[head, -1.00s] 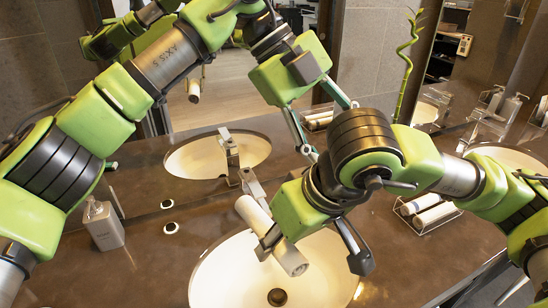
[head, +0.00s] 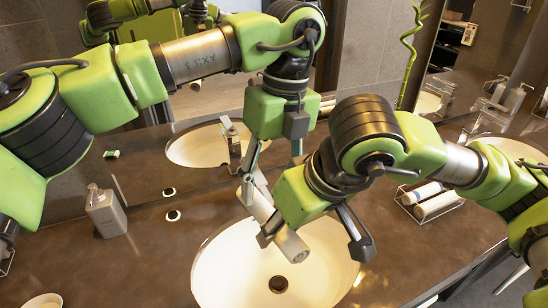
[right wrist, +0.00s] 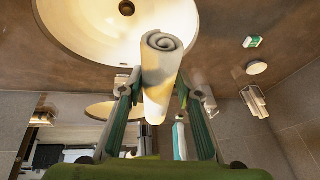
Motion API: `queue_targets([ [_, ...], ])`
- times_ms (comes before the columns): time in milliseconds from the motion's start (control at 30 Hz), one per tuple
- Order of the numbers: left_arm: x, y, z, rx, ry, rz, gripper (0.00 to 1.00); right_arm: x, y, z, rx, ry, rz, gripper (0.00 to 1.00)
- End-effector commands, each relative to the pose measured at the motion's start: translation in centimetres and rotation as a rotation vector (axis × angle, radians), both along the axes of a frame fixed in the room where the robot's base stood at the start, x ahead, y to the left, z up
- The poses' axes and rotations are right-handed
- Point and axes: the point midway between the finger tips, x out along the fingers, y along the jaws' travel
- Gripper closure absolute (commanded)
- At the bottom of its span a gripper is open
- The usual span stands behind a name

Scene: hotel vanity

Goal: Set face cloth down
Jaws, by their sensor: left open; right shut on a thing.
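The face cloth (head: 288,243) is a cream roll, held tilted above the front basin. In the right wrist view the cloth (right wrist: 163,75) lies between the two fingers of my right gripper (right wrist: 158,95), its spiral end towards the basin. My right gripper (head: 312,238) is shut on it in the head view, partly hiding it. My left gripper (head: 272,172) is open, pointing down just behind the cloth's far end and my right gripper. Whether its fingers touch the cloth cannot be told.
The white basin (head: 215,262) is set in a brown counter (head: 150,265). A wire tray (head: 431,217) with rolled cloths stands at right. A soap bottle (head: 106,214) stands at left, and a small round item (head: 173,215) lies left of the basin. The mirror behind repeats these things. Counter left of the basin is largely clear.

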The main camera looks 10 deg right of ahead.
Motion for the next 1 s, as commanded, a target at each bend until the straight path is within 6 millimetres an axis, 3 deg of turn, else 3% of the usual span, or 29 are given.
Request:
queue_targets([
  [100, -0.1, 0.3, -2.1, 0.0, 0.002, -0.001, 0.47, 0.0, 0.0, 0.0, 0.0, 0.0, 0.0, 0.89],
  [300, -0.2, 0.5, -4.1, -0.001, -0.001, 0.001, 0.47, 0.0, 0.0, 0.0, 0.0, 0.0, 0.0, 0.89],
  [667, -0.2, 0.6, -4.6, -0.002, -0.001, 0.001, 0.47, 0.0, 0.0, 0.0, 0.0, 0.0, 0.0, 0.89],
  [833, -0.2, 0.5, -4.6, -0.004, -0.001, 0.0, 0.86, 0.0, 0.1, 0.0, 0.002, -0.001, 0.001, 0.88],
  [933, -0.2, 0.4, -4.6, -0.007, -0.002, -0.001, 0.88, -0.1, 0.2, 0.1, 0.006, -0.001, 0.006, 0.89],
  [967, -0.2, 0.4, -4.6, -0.008, -0.002, -0.001, 0.88, -0.1, 0.2, 0.1, 0.007, -0.001, 0.007, 0.65],
  [1000, -0.2, 0.3, -4.6, -0.009, -0.002, -0.001, 0.92, -0.1, 0.3, 0.1, 0.007, -0.001, 0.008, 0.55],
])
